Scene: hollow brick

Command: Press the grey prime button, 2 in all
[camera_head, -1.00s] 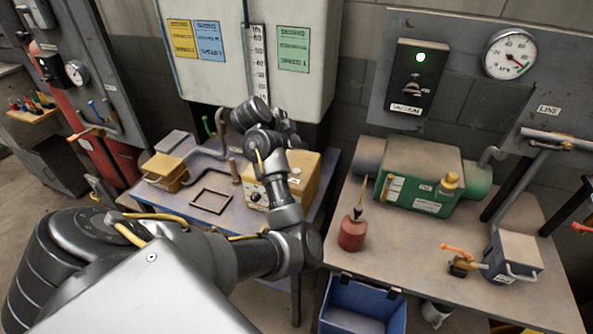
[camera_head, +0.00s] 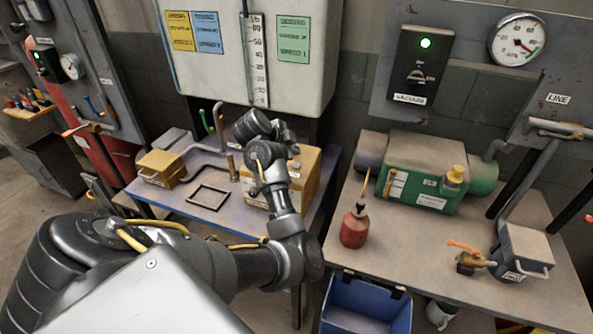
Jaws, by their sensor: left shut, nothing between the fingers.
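The yellow-tan box (camera_head: 308,178) stands on the left bench behind my left arm. A small grey round piece (camera_head: 296,164) shows on its top, which may be the prime button; it is too small to be sure. The arm hides much of the box's front. My right gripper is not in view.
The right bench holds a green pump (camera_head: 425,172), a red oil can (camera_head: 355,228) and a grey block with an orange-handled valve (camera_head: 524,252). A blue bin (camera_head: 366,305) is below. A dark square frame (camera_head: 208,196) lies on the left bench, with a white tank (camera_head: 240,50) behind.

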